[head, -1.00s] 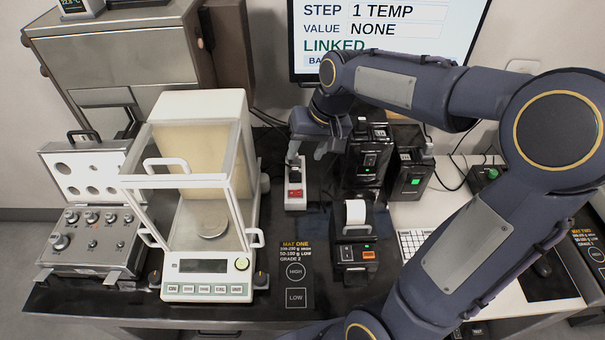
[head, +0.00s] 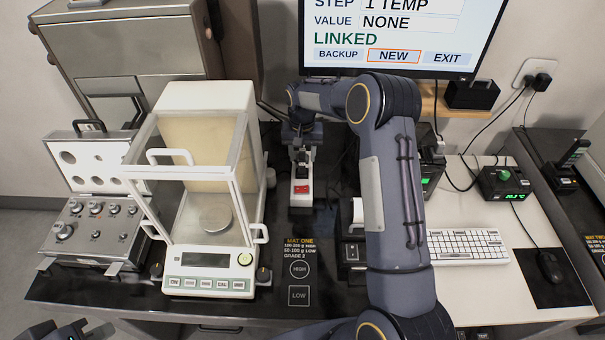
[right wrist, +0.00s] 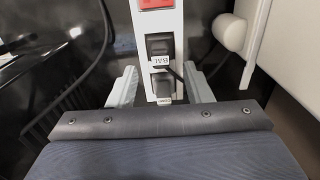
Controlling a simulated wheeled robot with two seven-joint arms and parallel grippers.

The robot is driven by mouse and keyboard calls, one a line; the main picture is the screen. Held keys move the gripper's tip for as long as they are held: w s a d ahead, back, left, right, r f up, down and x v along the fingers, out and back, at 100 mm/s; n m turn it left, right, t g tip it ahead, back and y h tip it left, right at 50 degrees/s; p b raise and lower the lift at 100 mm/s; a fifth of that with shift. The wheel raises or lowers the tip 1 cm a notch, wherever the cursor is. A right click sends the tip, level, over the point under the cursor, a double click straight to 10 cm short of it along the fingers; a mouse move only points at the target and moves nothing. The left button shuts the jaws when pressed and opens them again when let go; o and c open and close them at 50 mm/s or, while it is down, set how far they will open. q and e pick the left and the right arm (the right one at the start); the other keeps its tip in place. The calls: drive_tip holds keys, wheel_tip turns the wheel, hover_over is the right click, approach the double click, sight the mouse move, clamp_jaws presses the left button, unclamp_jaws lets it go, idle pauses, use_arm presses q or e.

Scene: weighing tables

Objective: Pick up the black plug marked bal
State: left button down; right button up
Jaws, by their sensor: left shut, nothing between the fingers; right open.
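A white power strip (right wrist: 150,15) with a red switch (right wrist: 155,3) holds a black plug (right wrist: 159,44) with a white tag reading BAL, upside down in the right wrist view. A second dark grey plug (right wrist: 162,84) sits just below the tag. My right gripper (right wrist: 162,88) is open, its fingers on either side of the strip around the lower plug; I cannot tell whether they touch anything. In the head view the strip (head: 301,201) stands right of the balance, with my right gripper (head: 300,142) over its far end, largely hiding the plugs. My left gripper (head: 98,332) is shut and empty at the bottom left.
The glass-doored balance (head: 212,285) stands close left of the strip. A weight case (head: 90,255) is further left. A printer (head: 353,252) is partly hidden behind my right arm. A black cable runs beside the plugs. The dark mat (head: 298,270) area in front is clear.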

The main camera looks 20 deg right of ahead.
sight(302, 164)
drive_tip(key=f+b, duration=0.1)
drive_tip(key=f, duration=0.1)
drive_tip(key=f+b, duration=0.1)
drive_tip(key=f, duration=0.1)
drive_tip(key=shift+s+a+f, duration=0.15)
drive_tip(key=shift+s+f, duration=0.05)
drive_tip(key=shift+f, duration=0.1)
drive_tip(key=shift+r, duration=0.1)
drive_tip(key=shift+c, duration=0.6)
clamp_jaws()
